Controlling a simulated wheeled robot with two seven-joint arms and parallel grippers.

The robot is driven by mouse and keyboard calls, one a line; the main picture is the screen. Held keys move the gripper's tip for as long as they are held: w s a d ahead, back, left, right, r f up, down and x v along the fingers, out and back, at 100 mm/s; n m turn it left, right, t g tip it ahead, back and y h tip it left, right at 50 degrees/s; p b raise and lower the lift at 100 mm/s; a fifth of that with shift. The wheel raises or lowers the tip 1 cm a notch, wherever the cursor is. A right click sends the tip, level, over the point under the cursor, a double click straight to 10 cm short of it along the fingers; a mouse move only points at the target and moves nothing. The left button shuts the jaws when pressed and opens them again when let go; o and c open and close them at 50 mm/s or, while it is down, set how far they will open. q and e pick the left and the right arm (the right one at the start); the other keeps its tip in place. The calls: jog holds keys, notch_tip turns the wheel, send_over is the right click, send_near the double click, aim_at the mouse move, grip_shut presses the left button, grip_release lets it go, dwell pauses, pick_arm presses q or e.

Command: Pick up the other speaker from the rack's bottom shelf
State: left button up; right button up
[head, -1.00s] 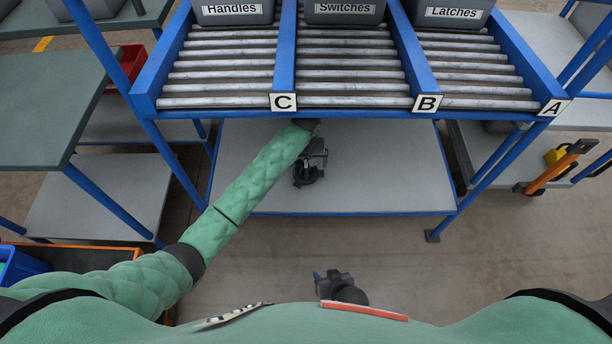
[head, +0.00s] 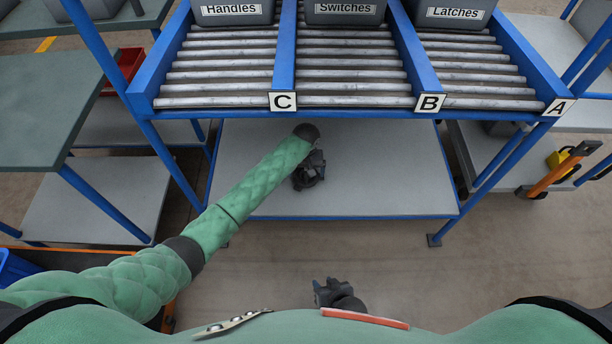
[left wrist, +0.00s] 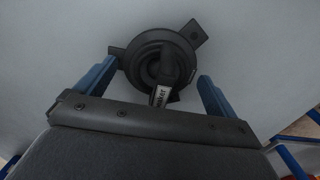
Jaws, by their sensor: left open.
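The speaker (left wrist: 148,56) is a round black unit with side tabs and a white label partly reading "eaker". It lies on the rack's grey bottom shelf (head: 390,180). In the left wrist view my left gripper (left wrist: 158,72) is open, with one blue finger on each side of the speaker's lower part. I cannot tell whether the fingers touch it. In the head view my left gripper (head: 312,168) is over the shelf under lane C and mostly hides the speaker. My right gripper (head: 328,290) hangs low near my body, away from the rack; its jaws are too small to read.
Above the shelf are roller lanes with a blue front beam (head: 350,114) and grey bins labelled Handles, Switches (head: 345,12) and Latches. Blue legs stand at both sides.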

pick_arm(q)
jog(key=c, duration=1.2)
jog(key=shift+c, duration=0.2)
